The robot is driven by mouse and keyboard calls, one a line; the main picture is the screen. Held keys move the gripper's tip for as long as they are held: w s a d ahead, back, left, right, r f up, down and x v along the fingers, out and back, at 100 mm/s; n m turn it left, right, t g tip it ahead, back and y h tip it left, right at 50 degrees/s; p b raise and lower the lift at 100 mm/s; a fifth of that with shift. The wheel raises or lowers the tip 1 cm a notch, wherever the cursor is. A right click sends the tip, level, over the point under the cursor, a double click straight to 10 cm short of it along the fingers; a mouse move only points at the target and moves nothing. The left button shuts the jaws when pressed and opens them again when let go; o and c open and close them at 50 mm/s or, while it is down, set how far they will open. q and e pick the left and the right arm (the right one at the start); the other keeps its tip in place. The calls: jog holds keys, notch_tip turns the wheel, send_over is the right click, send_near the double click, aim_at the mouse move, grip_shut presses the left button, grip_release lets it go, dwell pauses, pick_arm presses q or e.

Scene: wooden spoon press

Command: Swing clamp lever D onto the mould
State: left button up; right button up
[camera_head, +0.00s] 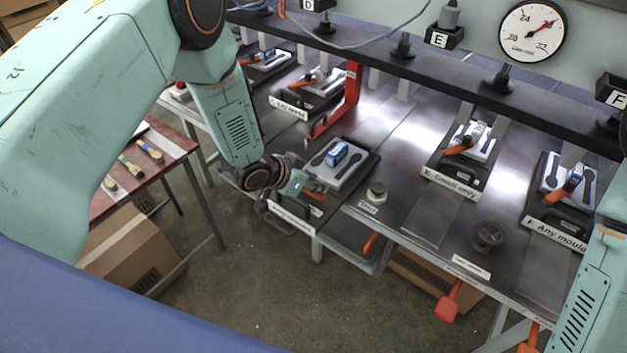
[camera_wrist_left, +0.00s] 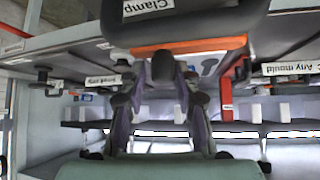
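A dark clamp tray (camera_head: 365,172) at the front edge of the bench holds a pale mould plate (camera_head: 350,152) with dark spoon-shaped hollows and a small blue-and-white block (camera_head: 337,154). Its letter is not readable, so I cannot confirm it is D. An orange lever handle (camera_head: 313,194) is at its near left side. My left gripper (camera_head: 298,187) is beside this handle. In the left wrist view the orange handle (camera_wrist_left: 190,47) lies across just beyond the fingers (camera_wrist_left: 172,72); touching or apart is unclear, and so is the finger opening. My right gripper is not in view.
A D sign (camera_head: 308,4) is on the rear rail. A red bracket (camera_head: 338,108) stands behind the tray. Clamp stations marked "Small only" (camera_head: 450,184) and "Any mould" (camera_head: 555,234) are to the right. A knob (camera_head: 376,192) is close right. A side table (camera_head: 128,185) holds brushes.

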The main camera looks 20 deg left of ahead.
pick_arm(q)
jog(key=shift+w+f, duration=0.2)
jog(key=shift+w, duration=0.05)
jog(key=c, duration=0.3)
jog(key=shift+s+a+r, duration=0.1)
jog(key=shift+s+a, duration=0.05)
jog(key=shift+a, duration=0.05)
grip_shut()
jog(key=shift+d, duration=0.1)
